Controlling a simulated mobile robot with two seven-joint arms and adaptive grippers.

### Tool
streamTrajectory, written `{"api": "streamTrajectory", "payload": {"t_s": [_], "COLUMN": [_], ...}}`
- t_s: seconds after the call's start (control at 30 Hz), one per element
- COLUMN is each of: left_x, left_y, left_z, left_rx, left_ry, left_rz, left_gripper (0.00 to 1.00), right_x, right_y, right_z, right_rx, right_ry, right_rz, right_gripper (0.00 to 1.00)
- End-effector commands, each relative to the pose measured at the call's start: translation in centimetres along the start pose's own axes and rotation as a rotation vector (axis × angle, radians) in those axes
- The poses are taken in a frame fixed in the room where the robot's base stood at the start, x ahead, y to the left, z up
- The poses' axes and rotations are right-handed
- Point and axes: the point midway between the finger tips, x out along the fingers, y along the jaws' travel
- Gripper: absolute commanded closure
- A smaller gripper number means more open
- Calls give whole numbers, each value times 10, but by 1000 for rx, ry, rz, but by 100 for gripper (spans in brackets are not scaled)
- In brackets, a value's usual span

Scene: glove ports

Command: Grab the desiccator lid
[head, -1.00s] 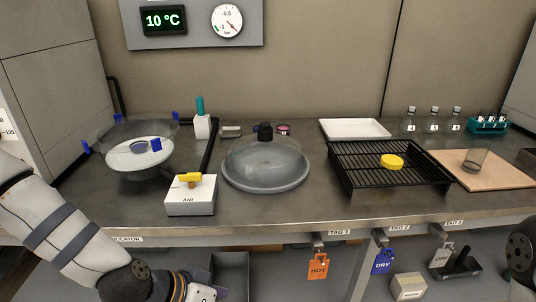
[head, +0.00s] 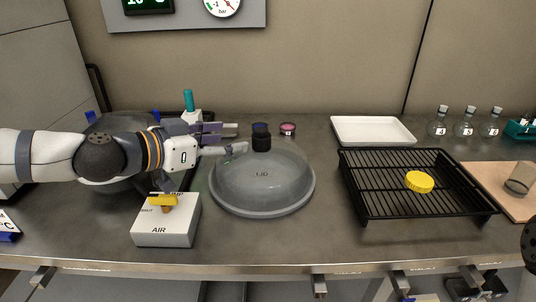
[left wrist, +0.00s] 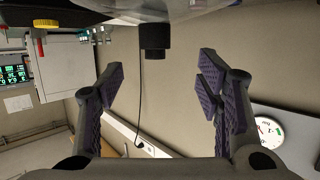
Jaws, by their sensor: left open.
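The desiccator lid (head: 262,187) is a grey see-through dome marked LID, standing on the bench with a black knob (head: 261,139) on top. My left gripper (head: 242,139) is open and level, just left of the knob, its fingers pointing at it. In the left wrist view the knob (left wrist: 154,38) hangs from the dome (left wrist: 205,8), ahead of and between the open fingers (left wrist: 162,75), apart from them. The desiccator bowl (head: 100,127) is at the left, mostly hidden behind my left arm. My right gripper is out of view.
The AIR valve box (head: 160,233) with a yellow handle stands below my left gripper. A black rack (head: 395,208) with a yellow cap (head: 419,182) is right of the lid. A white tray (head: 373,131) lies behind. Bare bench lies in front of the lid.

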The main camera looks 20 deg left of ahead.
Motion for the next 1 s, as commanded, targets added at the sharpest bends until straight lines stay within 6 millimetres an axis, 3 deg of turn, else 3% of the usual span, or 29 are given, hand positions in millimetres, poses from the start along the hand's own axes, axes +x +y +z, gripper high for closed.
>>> {"api": "streamTrajectory", "payload": {"t_s": [0.03,0.07,0.53,0.83,1.0], "left_x": [18,26,104,111,111], "left_y": [1,1,2,2,2], "left_z": [20,21,6,1,1], "left_rx": [-11,-11,-9,-6,-6], "left_ry": [-26,-28,-17,-10,-10], "left_rz": [8,9,6,5,4], "left_gripper": [40,40,40,40,79], "right_x": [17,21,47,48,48], "right_y": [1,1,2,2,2], "right_z": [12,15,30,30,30], "right_rx": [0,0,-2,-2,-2], "right_ry": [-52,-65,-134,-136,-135], "right_rz": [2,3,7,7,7], "right_gripper": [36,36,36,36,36]}}
